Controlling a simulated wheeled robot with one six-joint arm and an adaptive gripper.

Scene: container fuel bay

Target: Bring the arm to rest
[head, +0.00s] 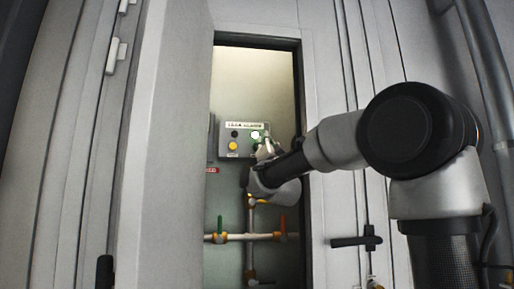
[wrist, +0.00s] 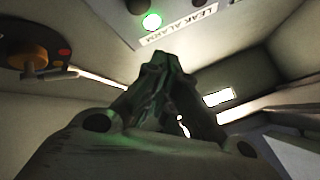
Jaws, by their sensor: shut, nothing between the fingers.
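My arm reaches from the right through the open doorway into the bay in the head view. My gripper (head: 266,150) is at its end, in front of the right part of a grey alarm box. In the wrist view my gripper (wrist: 163,60) is shut and empty, its fingertips together just below the "LEAK ALARM" label (wrist: 180,25). The box (head: 229,148) has a lit white-green lamp (head: 255,135), a dark round part and a yellow button (head: 233,146). The lit lamp also shows in the wrist view (wrist: 152,21). Whether the fingertips touch the box cannot be told.
The door (head: 165,150) stands open on the left. The door frame (head: 301,90) is close to my forearm. Below run pipes (head: 262,237) with a green-handled valve (head: 219,225) and a red-handled valve (head: 282,224). A black lever handle (head: 357,241) sits on the right panel.

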